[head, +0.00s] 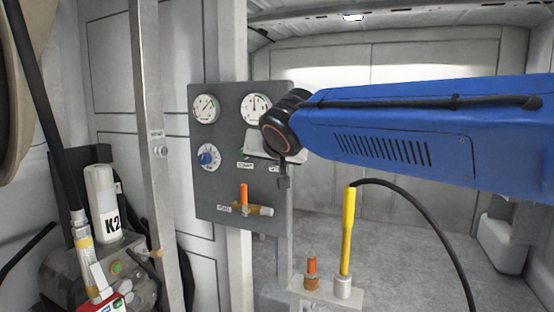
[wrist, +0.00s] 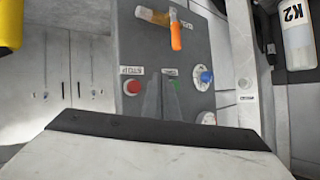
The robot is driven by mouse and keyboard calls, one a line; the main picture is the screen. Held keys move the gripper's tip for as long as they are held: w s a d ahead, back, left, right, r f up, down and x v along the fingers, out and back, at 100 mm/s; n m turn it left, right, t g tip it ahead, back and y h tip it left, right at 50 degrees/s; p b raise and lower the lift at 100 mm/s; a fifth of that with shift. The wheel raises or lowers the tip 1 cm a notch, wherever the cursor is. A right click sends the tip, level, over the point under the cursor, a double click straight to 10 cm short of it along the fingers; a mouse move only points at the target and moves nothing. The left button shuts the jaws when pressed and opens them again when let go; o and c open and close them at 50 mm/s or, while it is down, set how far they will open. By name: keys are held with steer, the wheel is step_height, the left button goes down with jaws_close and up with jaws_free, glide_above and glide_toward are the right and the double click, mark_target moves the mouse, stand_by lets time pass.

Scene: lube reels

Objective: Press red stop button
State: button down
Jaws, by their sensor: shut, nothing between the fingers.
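The red stop button (wrist: 132,88) sits on the grey control panel (head: 205,180), beside a STOP label that appears upside down in the wrist view. A green button (wrist: 174,84) with its own label is to its right in that view. My gripper (head: 260,143) is in front of the panel's right half in the head view, where it and my blue arm hide the stop button. In the wrist view its pale body fills the bottom and its grey fingers point toward the panel between the two buttons. The gripper is shut and empty. Contact with the panel cannot be told.
The panel also carries gauges (head: 205,109), a blue knob (head: 208,156) and an orange-handled valve (head: 243,195). A metal post (head: 155,130) stands left of it. A yellow wand (head: 348,230) stands upright at lower right with a black hose. A K2 bottle (head: 103,200) is at left.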

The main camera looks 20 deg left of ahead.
steer(key=shift+w+d, duration=0.15)
steer(key=shift+w, duration=1.3)
steer(key=shift+w+d, duration=0.1)
steer(key=shift+w, duration=1.3)
steer(key=shift+w, duration=0.1)
steer(key=shift+w, duration=0.3)
steer(key=shift+w, duration=0.45)
stand_by(0.7)
steer(key=shift+s, duration=0.9)
steer(key=shift+s, duration=0.1)
steer(key=s, duration=0.4)
steer(key=shift+s+a, duration=0.2)
steer(key=shift+s, duration=0.15)
